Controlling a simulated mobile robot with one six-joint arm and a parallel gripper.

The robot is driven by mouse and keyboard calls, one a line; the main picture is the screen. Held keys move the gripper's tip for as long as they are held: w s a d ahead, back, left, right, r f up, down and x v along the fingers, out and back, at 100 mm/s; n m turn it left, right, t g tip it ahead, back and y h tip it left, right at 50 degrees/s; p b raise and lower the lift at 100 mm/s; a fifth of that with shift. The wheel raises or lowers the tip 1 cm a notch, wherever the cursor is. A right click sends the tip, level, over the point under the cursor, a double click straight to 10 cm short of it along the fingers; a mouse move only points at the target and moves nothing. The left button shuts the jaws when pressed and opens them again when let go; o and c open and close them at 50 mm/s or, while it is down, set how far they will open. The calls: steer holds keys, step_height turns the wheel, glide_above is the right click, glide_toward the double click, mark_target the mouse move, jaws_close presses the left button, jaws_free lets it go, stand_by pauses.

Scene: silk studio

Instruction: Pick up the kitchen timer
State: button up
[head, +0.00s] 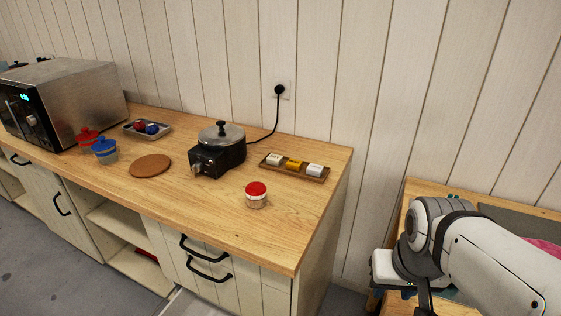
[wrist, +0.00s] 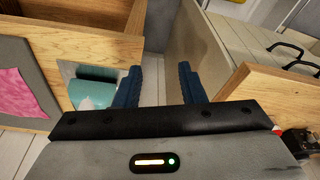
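A small round white thing with a red top (head: 256,195) stands upright near the front right of the wooden counter (head: 215,205) in the head view. It may be the kitchen timer, but I cannot read any dial on it. My gripper shows in the wrist view (wrist: 158,86), with its two blue fingers apart and nothing between them. It points down at the gap between the counter and the side table, well to the right of the red-topped thing. In the head view my arm hides most of my gripper.
A hot plate with a lidded pot (head: 220,135) stands behind the red-topped thing, and a wooden tray of small blocks (head: 322,179) lies behind right. A cork mat (head: 150,166), lidded jars (head: 104,151) and a microwave (head: 80,95) are left. A teal thing (wrist: 95,92) lies near my fingers.

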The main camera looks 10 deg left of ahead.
mark_target(256, 185)
steer(key=shift+o, duration=0.3)
steer(key=shift+a, duration=0.2)
